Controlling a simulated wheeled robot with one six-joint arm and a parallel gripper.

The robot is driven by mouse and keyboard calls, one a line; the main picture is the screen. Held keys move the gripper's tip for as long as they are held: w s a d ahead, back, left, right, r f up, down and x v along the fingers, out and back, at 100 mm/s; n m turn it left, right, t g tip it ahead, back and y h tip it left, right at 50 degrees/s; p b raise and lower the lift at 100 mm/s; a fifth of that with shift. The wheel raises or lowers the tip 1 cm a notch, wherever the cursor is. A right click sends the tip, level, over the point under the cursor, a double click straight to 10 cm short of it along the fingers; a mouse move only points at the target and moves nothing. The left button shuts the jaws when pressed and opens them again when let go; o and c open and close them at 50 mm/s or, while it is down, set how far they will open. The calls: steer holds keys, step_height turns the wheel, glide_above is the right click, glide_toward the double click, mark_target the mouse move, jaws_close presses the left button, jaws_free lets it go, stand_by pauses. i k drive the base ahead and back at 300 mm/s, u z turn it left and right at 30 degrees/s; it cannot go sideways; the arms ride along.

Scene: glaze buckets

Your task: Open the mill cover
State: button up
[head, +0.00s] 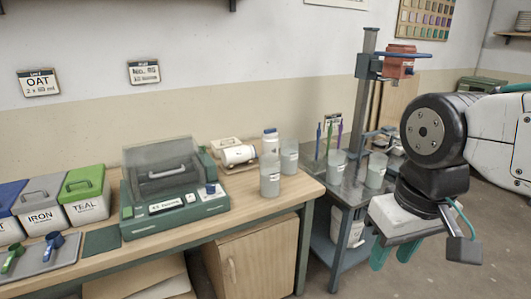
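The mill appears to be the green machine (175,215) on the wooden bench at the left, with a small display and a blue knob on its front. Its see-through grey cover (160,153) has a dark bar handle (168,172) across it and appears to be down over the machine. My gripper (395,254) is at the right of the picture, far from the mill and in front of the metal stand. Its teal fingers point down and stand apart, with nothing visible between them.
Lidded bins (85,196) and a tray with scoops (40,260) lie left of the mill. A mixer with a red head (399,62) stands on the metal table.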

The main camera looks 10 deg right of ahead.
mark_target(154, 157)
steer(key=z, duration=0.05)
steer(key=k, duration=0.6)
steer(key=u, duration=0.8)
steer(key=i, duration=1.4)
steer(key=z, duration=0.8)
